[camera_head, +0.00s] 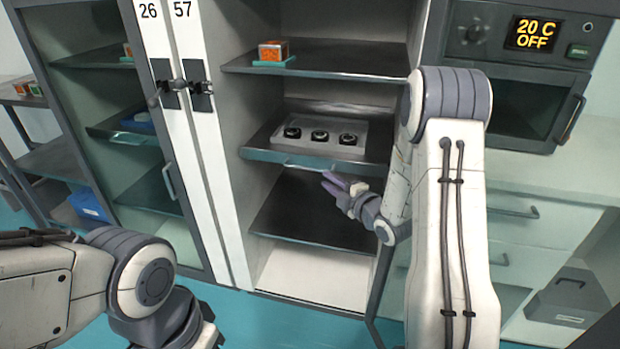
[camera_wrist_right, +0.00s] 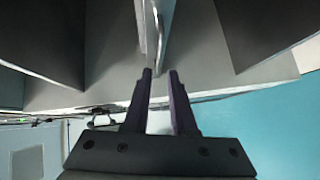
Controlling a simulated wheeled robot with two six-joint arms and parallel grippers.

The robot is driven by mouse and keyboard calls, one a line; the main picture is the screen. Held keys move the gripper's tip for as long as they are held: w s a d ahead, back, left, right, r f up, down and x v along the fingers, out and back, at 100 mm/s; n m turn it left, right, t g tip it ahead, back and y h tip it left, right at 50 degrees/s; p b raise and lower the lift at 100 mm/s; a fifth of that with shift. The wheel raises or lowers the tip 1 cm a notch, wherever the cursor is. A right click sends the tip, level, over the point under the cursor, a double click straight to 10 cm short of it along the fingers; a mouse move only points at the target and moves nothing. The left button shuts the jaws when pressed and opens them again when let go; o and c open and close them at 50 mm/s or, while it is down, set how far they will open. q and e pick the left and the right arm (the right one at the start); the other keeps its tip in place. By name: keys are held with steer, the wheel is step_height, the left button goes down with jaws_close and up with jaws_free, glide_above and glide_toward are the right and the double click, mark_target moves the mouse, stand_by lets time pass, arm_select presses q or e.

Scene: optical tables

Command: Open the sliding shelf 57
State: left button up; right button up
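The cabinet marked 57 (camera_head: 222,130) stands open in the head view. Its middle shelf (camera_head: 258,143) has a teal front edge with a thin handle (camera_head: 305,168) and looks pushed in. My right gripper (camera_head: 329,181) is just below and in front of that edge, near the handle's right end. In the right wrist view, my right gripper (camera_wrist_right: 160,72) has its two dark fingers apart. A thin grey bar or edge (camera_wrist_right: 158,35) lies beyond the tips, in line with the gap; I cannot tell whether they touch. My left arm shows at lower left, but its fingers are hidden.
A grey tray (camera_head: 365,132) with three black round parts sits on the middle shelf. The upper shelf (camera_head: 345,60) holds an orange box (camera_head: 273,50). A lower shelf (camera_head: 300,215) is empty. Cabinet 26 (camera_head: 185,235) is at left, an oven (camera_head: 525,110) at right.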

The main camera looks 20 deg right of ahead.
mark_target(311, 168)
steer(key=x, duration=1)
jaws_close()
stand_by(1.2)
